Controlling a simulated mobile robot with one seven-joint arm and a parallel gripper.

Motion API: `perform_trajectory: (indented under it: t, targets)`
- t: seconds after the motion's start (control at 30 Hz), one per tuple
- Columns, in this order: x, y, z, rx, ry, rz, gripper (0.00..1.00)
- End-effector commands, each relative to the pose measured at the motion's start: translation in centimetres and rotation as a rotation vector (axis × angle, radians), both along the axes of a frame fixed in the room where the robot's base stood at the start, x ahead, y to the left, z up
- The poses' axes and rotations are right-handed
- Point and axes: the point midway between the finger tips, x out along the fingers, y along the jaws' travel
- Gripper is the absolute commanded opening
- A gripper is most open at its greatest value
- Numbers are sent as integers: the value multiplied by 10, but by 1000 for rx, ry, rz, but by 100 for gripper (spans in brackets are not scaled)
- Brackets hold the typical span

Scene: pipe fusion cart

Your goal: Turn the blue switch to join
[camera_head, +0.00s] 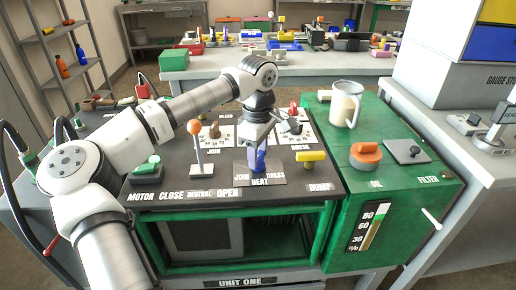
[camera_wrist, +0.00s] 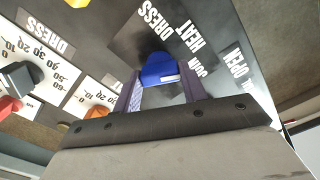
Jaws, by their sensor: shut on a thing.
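The blue switch (camera_head: 261,159) stands on a dark plate on the cart's black top panel, with JOIN at its left, HEAT in front and DRESS at its right. My gripper (camera_head: 256,163) reaches down over it. In the wrist view the blue switch (camera_wrist: 158,72) sits between the two purple fingers of my gripper (camera_wrist: 164,90), which is shut on it. The fingers and wrist hide part of the switch in the head view, so I cannot tell its exact setting.
An orange-knobbed lever (camera_head: 195,140) stands just left of the switch, and a yellow DUMP handle (camera_head: 311,158) just right. A green motor button (camera_head: 148,166) is at the far left. A mug (camera_head: 344,105) and an orange oil cap (camera_head: 366,153) are on the green cabinet.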

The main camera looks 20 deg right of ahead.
Motion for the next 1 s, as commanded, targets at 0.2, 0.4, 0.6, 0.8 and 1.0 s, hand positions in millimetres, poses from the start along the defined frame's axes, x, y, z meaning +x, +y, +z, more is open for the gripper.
perform_trajectory:
  t: [0.2, 0.4, 0.6, 0.8, 1.0]
  targets:
    - [0, 0, 1, -1, 1, -169, 19]
    - [0, 0, 1, -1, 0, -280, 19]
    - [0, 0, 0, -1, -1, -343, 19]
    - [0, 0, 0, 0, 0, -367, 19]
    - [0, 0, 0, 0, 0, -370, 19]
